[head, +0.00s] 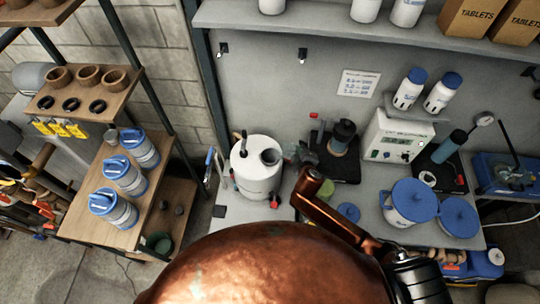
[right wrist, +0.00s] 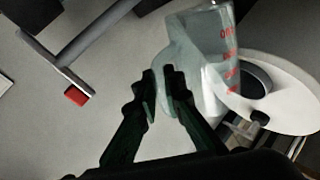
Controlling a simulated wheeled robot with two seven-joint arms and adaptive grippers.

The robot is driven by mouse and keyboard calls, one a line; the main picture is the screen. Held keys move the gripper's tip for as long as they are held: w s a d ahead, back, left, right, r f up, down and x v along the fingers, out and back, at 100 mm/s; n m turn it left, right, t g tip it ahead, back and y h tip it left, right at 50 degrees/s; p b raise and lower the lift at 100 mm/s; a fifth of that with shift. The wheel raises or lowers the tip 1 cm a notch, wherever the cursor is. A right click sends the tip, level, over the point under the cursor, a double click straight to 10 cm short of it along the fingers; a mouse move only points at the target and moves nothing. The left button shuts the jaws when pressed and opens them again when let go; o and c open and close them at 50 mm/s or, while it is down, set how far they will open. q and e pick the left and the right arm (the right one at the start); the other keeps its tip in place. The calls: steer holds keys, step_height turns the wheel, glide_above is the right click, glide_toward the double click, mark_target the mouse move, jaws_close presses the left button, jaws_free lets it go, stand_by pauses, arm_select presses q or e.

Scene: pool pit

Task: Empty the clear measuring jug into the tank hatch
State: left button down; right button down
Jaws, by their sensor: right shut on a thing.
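The white tank (head: 256,182) stands on the bench left of centre in the head view, with its round hatch (head: 270,157) open on top. The tank's pale top (right wrist: 290,97) and dark hatch opening (right wrist: 254,76) also show in the right wrist view. My right gripper (head: 303,156) is just right of the tank. In the right wrist view its dark fingers (right wrist: 160,88) are shut on the clear measuring jug (right wrist: 205,62), which has red markings. The jug overlaps the hatch's near side there; its contents and exact tilt are unclear. My left gripper is not in view.
A dark device with a brown canister (head: 340,139) stands right of the gripper. A white control box (head: 398,138) and blue-lidded tubs (head: 412,202) are farther right. Blue-lidded bottles (head: 125,173) stand on the left shelf.

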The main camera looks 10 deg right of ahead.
mark_target(293, 144)
steer(key=shift+a+r, duration=0.1)
steer(key=shift+a, duration=0.05)
steer(key=shift+w+a+r+n+h+p, duration=0.2)
steer(key=shift+w+a+n+p, duration=0.05)
steer(key=shift+a, duration=0.25)
steer(key=shift+w+a+r+n+h+p, duration=0.2)
steer(key=shift+a+n+p, duration=0.05)
steer(key=shift+a, duration=0.2)
steer(key=shift+w+a+r, duration=0.2)
steer(key=shift+a+r, duration=0.05)
steer(key=shift+a, duration=0.25)
steer(key=shift+w+a+r+n+g+h+p, duration=0.2)
steer(key=shift+a+r+n+h+p, duration=0.15)
steer(key=shift+p, duration=0.6)
steer(key=shift+w+a+r+n+g+h+p, duration=0.2)
steer(key=shift+a+p, duration=0.25)
steer(key=shift+p, duration=0.45)
steer(key=shift+w+a+r+n+h+p, duration=0.2)
steer(key=shift+a+r+n+h+p, duration=0.2)
steer(key=shift+a+p, duration=0.4)
